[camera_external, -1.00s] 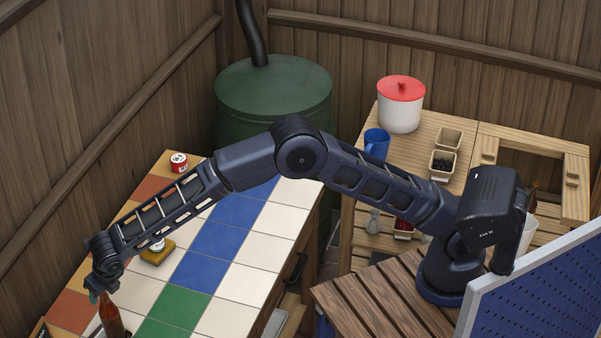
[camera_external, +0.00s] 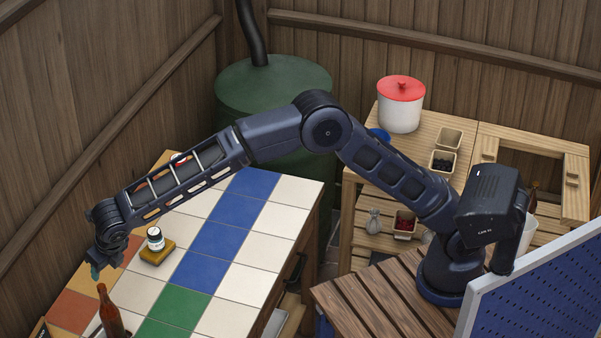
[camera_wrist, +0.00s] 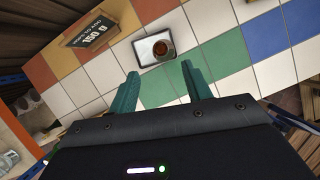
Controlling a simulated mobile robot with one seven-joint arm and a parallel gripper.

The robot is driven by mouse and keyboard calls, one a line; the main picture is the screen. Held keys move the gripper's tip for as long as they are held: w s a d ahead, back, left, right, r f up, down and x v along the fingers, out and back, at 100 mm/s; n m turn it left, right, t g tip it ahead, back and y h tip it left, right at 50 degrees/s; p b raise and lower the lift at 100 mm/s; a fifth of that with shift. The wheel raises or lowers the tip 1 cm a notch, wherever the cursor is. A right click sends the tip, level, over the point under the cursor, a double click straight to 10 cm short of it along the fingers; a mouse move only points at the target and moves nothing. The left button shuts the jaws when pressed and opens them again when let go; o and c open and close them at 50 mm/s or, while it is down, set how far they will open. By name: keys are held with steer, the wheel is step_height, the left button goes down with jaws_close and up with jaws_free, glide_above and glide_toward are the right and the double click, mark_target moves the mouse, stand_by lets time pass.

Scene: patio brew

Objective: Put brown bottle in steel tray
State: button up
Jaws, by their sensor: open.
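The brown bottle (camera_external: 111,314) stands upright at the lower left of the tiled counter, its base cut off by the frame edge. In the wrist view the bottle (camera_wrist: 161,47) shows from above, inside the outline of the small steel tray (camera_wrist: 143,56). My gripper (camera_external: 95,274) is above and slightly left of the bottle's neck, apart from it. In the wrist view my gripper (camera_wrist: 160,70) has its two teal fingers spread with nothing between them.
A white jar (camera_external: 155,236) sits on a yellow-brown block on the counter. A dark card reading 150 g (camera_wrist: 92,28) stands near the tray.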

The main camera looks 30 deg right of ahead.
steer(key=shift+r, duration=0.15)
